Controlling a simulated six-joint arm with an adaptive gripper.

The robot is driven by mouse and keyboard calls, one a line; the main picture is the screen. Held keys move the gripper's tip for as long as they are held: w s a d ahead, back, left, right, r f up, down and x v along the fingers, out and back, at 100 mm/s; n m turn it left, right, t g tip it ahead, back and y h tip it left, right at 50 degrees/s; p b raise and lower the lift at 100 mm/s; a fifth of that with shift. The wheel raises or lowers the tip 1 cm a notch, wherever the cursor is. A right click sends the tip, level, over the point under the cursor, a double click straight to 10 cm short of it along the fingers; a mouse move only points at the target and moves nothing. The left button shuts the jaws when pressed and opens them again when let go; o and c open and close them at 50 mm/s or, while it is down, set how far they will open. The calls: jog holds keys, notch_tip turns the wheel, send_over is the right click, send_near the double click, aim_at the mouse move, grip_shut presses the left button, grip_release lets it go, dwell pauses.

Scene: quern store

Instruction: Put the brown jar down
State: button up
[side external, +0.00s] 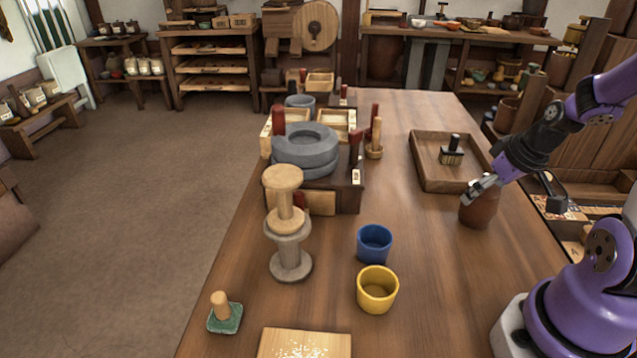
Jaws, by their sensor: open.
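The brown jar (479,212) stands upright on the wooden table, right of the middle, just in front of a wooden tray. My gripper (477,190) is at the jar's top, coming down from the upper right. Its jaws are open, with the fingers at or over the rim. Part of the jar's rim is hidden behind the fingers. I cannot tell whether the fingers touch the jar.
The wooden tray (425,176) holds a dark brush (452,152). A blue cup (374,244) and a yellow cup (377,290) stand left of the jar. A grey quern (305,150) and a spool-like stand (288,225) are farther left. The table between jar and cups is clear.

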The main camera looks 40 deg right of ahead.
jog(key=shift+r, duration=0.1)
jog(key=v, duration=0.7)
jog(key=shift+w+a+r, duration=0.1)
jog(key=shift+a+r, duration=0.1)
jog(key=shift+r, duration=0.05)
jog(key=w+a+r+n, duration=0.1)
jog(key=a+r, duration=0.1)
jog(key=a, duration=0.6)
jog(key=w+a+r+n+t+y, duration=0.1)
jog(key=a+r, duration=0.2)
jog(key=a, duration=0.5)
jog(key=shift+a+n, duration=0.15)
jog(key=shift+n, duration=0.15)
jog(key=shift+r, duration=0.1)
